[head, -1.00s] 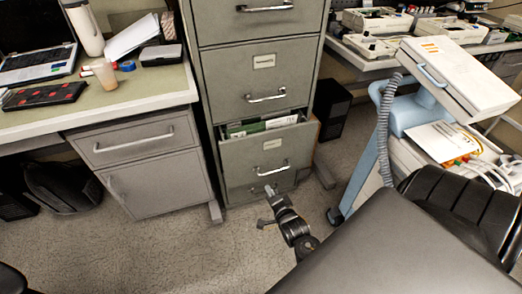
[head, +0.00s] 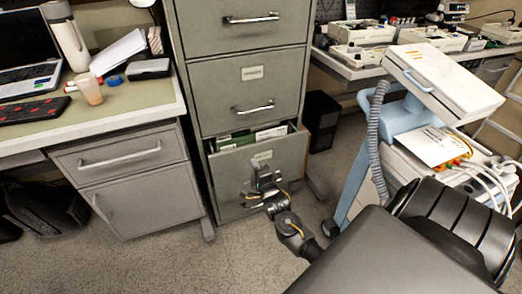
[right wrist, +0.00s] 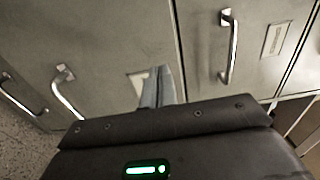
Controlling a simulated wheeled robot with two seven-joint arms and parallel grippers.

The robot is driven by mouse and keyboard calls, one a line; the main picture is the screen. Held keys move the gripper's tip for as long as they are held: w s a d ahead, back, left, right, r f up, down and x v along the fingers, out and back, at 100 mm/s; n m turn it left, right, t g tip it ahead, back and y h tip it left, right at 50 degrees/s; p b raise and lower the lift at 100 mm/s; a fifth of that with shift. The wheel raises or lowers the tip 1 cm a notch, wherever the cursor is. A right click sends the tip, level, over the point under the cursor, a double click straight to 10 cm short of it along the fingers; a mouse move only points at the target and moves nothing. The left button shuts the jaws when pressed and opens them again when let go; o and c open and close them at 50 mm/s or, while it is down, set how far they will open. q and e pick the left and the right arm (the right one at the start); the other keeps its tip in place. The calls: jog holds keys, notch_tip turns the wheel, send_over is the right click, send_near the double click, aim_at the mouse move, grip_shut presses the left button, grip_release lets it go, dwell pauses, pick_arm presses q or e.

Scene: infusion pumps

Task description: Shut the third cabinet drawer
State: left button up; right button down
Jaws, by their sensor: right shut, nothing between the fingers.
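The grey filing cabinet (head: 187,90) stands in the middle of the head view. Its third drawer (head: 228,172) is pulled part way out, with files (head: 253,137) showing in the gap behind its front. My right gripper (head: 263,168) is shut and empty, in front of that drawer's face near the label, above the handle. In the right wrist view the shut fingers (right wrist: 158,84) reach the drawer face beside its label (right wrist: 136,82); I cannot tell whether they touch. The third drawer's handle (right wrist: 66,92) shows left of them. My left gripper is not in view.
The drawers above (head: 250,85) are closed. A desk with a small cabinet (head: 135,180) stands close on the left. A blue-and-white medical cart (head: 355,190) stands on the right, with a black box (head: 320,120) behind it. Floor in front of the cabinet is clear.

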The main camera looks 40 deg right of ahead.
aim_at(249, 153)
jog(key=x, duration=0.3)
jog(key=shift+w+d, duration=0.1)
jog(key=shift+w, duration=0.4)
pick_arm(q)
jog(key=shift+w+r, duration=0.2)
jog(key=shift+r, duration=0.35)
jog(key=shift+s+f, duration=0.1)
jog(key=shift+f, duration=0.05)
pick_arm(e)
jog(key=shift+d, duration=0.1)
